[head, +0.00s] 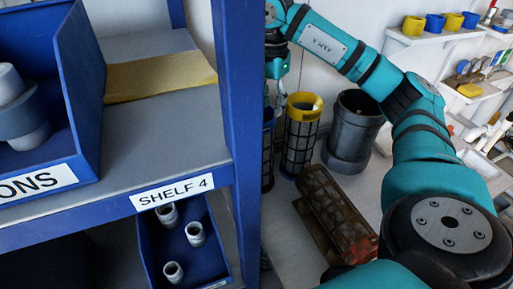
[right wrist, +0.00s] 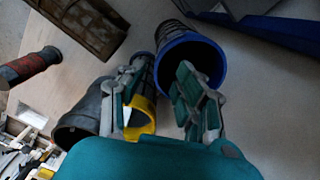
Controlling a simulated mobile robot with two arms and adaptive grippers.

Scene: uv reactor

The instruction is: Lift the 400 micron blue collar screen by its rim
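The blue collar screen (right wrist: 205,43) shows in the right wrist view as an open blue ring, with its dark mesh body running up and left. In the head view the blue collar screen (head: 268,152) stands mostly hidden behind the shelf post. My right gripper (right wrist: 163,72) has its fingers spread, with a gap between them. One finger overlaps the collar's opening and the other is to the left of the rim. I cannot tell whether either touches it. In the head view the right gripper (head: 279,98) is above the screens. My left gripper is not in view.
A yellow collar screen (head: 299,145) stands close beside the blue one, with a large grey cylinder (head: 352,132) to its right. A rusty mesh piece (head: 338,215) lies in front. The blue shelf post (head: 236,130) blocks the left side.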

